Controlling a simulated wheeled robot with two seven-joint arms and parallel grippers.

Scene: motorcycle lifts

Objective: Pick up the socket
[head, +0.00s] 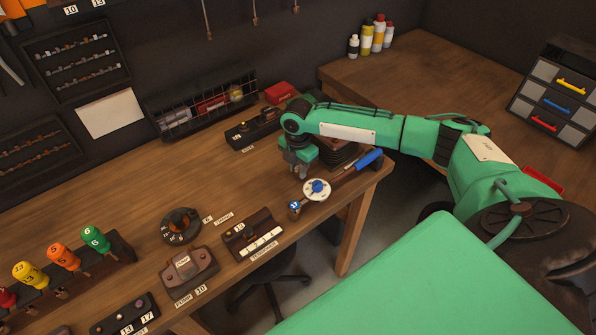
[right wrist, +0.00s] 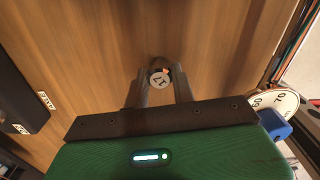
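My left gripper is not in view.
A torque wrench with a blue handle (head: 369,160) and white dial (head: 316,189) lies just right of the gripper. A black case (head: 254,128) stands behind, and a labelled tray (head: 252,234) in front. Numbered screwdrivers (head: 62,257) stand at left. The wooden bench (head: 215,183) is clear left of the gripper.

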